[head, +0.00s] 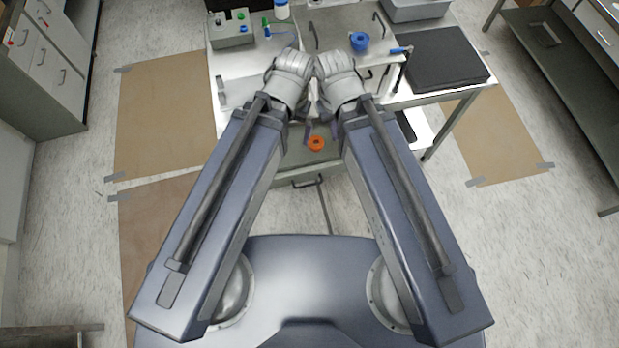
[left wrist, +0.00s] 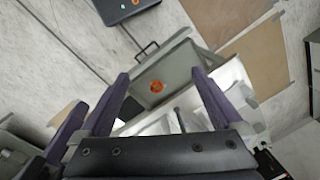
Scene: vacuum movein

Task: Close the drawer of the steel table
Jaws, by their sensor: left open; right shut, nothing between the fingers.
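The steel table (head: 240,70) stands ahead of me in the head view. Its grey drawer (head: 270,175) is pulled out toward me, with a dark bar handle (head: 305,182) on its front. An orange ring-shaped thing (head: 316,143) lies inside. In the left wrist view the open drawer (left wrist: 181,62) and its handle (left wrist: 146,48) show beyond my fingers. My left gripper (left wrist: 160,72) is open and empty, its purple fingers apart, over the drawer area. My right gripper is shut and empty; my forearms mostly hide it in the head view. Whether either gripper touches the drawer is unclear.
A blue roll (head: 359,41), a black mat (head: 446,58) and a grey box with coloured knobs (head: 232,30) are on the tabletop. Cabinets (head: 45,60) stand left, a shelf (head: 560,70) right. Brown floor sheets (head: 165,110) flank the table. Floor on both sides is open.

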